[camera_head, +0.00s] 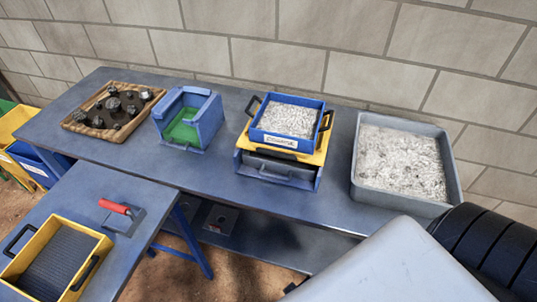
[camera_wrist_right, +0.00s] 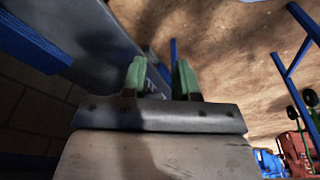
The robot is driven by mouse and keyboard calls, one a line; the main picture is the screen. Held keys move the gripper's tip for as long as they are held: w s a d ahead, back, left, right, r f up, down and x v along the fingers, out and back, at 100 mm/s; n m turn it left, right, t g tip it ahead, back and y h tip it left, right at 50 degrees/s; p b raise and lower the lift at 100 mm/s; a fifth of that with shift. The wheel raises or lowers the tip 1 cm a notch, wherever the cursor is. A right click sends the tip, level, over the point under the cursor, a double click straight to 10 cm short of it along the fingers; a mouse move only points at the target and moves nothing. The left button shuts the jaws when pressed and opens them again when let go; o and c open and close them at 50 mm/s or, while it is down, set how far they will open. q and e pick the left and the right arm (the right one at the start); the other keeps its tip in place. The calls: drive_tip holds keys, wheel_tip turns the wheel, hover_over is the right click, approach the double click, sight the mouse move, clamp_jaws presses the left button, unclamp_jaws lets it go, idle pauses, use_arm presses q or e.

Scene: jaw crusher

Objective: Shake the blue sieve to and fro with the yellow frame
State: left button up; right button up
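The blue sieve (camera_head: 290,117) sits on the yellow frame (camera_head: 281,144) on the long blue table. It is filled with grey-white gravel and has black handles at its left and right. A blue box with a grey drawer front (camera_head: 276,171) is under the yellow frame. In the right wrist view my right gripper (camera_wrist_right: 160,78) has its two green fingers apart with nothing between them. It is away from the sieve, which that view does not show. My left gripper is not seen in either view.
On the long table (camera_head: 230,188) stand a brown tray of dark rocks (camera_head: 75,128), a blue box with a green inside (camera_head: 187,117) and a grey tray of gravel (camera_head: 359,180). A nearer table holds a yellow-framed sieve (camera_head: 88,236) and a red-handled trowel (camera_head: 118,207).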

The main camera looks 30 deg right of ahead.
sight(276, 152)
drive_tip(key=w+a+r+m+t+y, duration=0.25)
drive_tip(key=w+r+t, duration=0.35)
drive_tip(key=r, duration=0.7)
drive_tip(key=w+a+r+m+t+y, duration=0.2)
drive_tip(key=w+r+m+t, duration=0.1)
drive_tip(key=w+r, duration=0.75)
drive_tip(key=w+d+r+m+t+h, duration=0.2)
drive_tip(key=w+d+m+h, duration=0.2)
drive_tip(key=d+m, duration=0.1)
drive_tip(key=w+d+r+m+t+h+p, duration=0.1)
drive_tip(key=w+d+r+m+t+h, duration=0.1)
drive_tip(key=w+d+m+h, duration=0.2)
drive_tip(key=w+d+r+m+t+h, duration=0.2)
drive_tip(key=w+d+r+m+h, duration=0.1)
drive_tip(key=d+m, duration=0.4)
drive_tip(key=shift+w+d+m+t+h, duration=0.1)
drive_tip(key=shift+w+m+t+h, duration=0.1)
drive_tip(key=shift+w+m+h, duration=0.4)
drive_tip(key=shift+w+m+t+h, duration=0.25)
drive_tip(key=shift+m+h, duration=0.4)
drive_tip(key=shift+m, duration=0.3)
clamp_jaws()
